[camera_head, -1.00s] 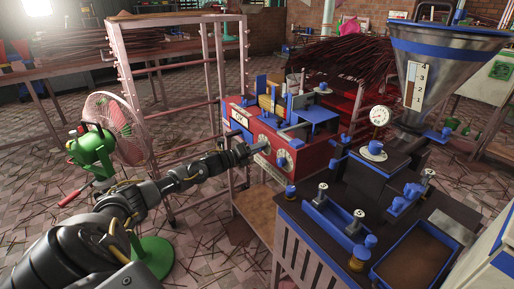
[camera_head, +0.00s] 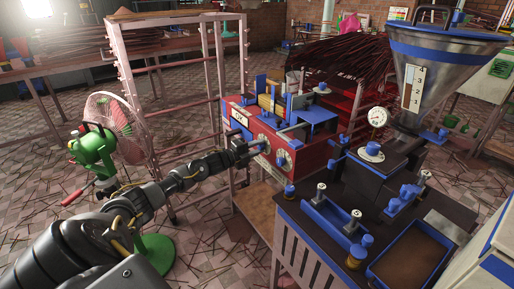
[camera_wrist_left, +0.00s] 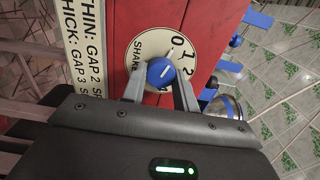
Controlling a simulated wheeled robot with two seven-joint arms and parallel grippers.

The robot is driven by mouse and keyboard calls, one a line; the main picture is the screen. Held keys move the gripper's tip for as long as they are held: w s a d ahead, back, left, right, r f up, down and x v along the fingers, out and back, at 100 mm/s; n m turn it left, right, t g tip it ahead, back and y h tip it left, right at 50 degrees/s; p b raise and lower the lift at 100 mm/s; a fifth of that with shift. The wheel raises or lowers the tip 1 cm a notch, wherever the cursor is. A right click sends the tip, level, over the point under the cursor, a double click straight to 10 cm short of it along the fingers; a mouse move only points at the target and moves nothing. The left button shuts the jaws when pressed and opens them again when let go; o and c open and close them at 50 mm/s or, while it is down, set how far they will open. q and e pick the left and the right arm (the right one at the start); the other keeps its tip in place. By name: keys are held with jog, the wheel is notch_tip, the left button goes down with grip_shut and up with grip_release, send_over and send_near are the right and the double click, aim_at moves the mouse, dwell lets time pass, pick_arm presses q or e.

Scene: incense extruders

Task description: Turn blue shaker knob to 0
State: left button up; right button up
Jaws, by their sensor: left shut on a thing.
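The blue shaker knob (camera_wrist_left: 160,71) sits at the middle of a cream dial (camera_wrist_left: 150,46) marked SHAKER with 0, 1 and 2, on the red machine's face. My right gripper is out of view.
A second cream dial (camera_head: 284,159) is just right of my left gripper. A dark bench (camera_head: 300,225) with blue trays and a metal hopper (camera_head: 445,65) stands at the right. A pink rack (camera_head: 180,95) and a green fan (camera_head: 95,155) stand at the left.

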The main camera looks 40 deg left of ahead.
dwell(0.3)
pick_arm(q)
jog(key=o, duration=1)
jog(key=shift+c, duration=0.2)
jog(key=v, duration=1.1)
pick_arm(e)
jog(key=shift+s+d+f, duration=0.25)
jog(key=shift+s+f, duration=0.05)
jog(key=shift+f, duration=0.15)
pick_arm(q)
jog(key=shift+w, duration=0.1)
